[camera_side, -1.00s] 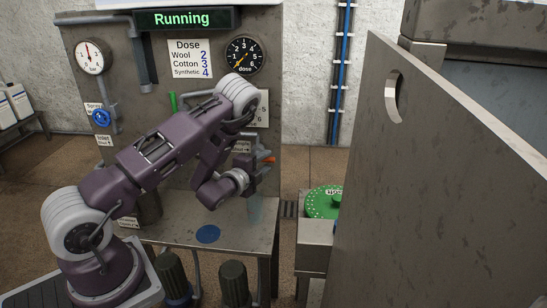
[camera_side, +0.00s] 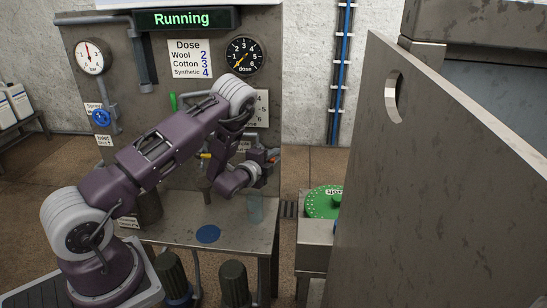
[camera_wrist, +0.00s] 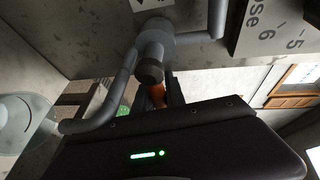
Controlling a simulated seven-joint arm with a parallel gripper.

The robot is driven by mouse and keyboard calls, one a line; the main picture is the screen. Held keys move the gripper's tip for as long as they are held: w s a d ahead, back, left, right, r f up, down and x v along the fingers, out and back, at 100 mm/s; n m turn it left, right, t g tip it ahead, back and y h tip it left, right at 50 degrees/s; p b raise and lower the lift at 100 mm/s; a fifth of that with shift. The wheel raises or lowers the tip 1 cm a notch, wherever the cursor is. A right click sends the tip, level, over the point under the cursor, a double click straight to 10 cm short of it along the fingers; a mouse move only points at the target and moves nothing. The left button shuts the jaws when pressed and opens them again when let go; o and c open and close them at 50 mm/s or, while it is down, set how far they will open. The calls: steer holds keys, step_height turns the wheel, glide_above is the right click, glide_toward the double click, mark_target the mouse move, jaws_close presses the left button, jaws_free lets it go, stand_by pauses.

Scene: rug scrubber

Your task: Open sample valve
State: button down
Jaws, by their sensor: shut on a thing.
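The sample valve (camera_wrist: 153,50) is a grey pipe fitting with a dark end piece, in the upper middle of the wrist view. Its orange handle (camera_wrist: 158,95) shows just below, partly hidden by my gripper. My gripper (camera_side: 271,157) is at the right edge of the panel in the side view, shut on the orange handle. Its fingers are mostly hidden in the wrist view by its dark body. A clear glass jar (camera_side: 255,208) stands upright on the metal table (camera_side: 180,228), below my gripper. The valve body is largely hidden behind my arm in the side view.
A grey panel carries a pressure gauge (camera_side: 89,57), a dose gauge (camera_side: 243,55), a "Running" display (camera_side: 186,18) and a blue handwheel (camera_side: 101,117). A blue disc (camera_side: 208,234) lies on the table.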

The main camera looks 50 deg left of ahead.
steer(key=shift+r, duration=0.1)
steer(key=r+n+t, duration=0.1)
steer(key=n, duration=0.2)
steer(key=r+n+t+y, duration=0.1)
steer(key=n, duration=0.2)
steer(key=s+a+r+n+t, duration=0.1)
steer(key=r+n, duration=0.1)
steer(key=n, duration=0.1)
steer(key=shift+t, duration=0.4)
steer(key=n+y, duration=0.2)
steer(key=n, duration=0.1)
steer(key=s+a+r+n, duration=0.1)
steer(key=n, duration=0.1)
steer(key=shift+s+r+t+y, duration=0.1)
steer(key=shift+t+y, duration=0.2)
steer(key=shift+y, duration=0.1)
steer(key=shift+s+a+r+n+y, duration=0.15)
steer(key=shift+n+y, duration=0.25)
steer(key=shift+n, duration=0.5)
steer(key=shift+s+a+n+y, duration=0.25)
steer(key=shift+n+y, duration=0.15)
steer(key=shift+n, duration=0.5)
steer(key=shift+s+a+r+n+y, duration=0.15)
steer(key=shift+n+y, duration=0.25)
steer(key=shift+n, duration=0.5)
steer(key=shift+s+a, duration=0.1)
steer(key=shift+a, duration=0.05)
steer(key=c, duration=1.4)
jaws_free()
steer(key=shift+f, duration=0.1)
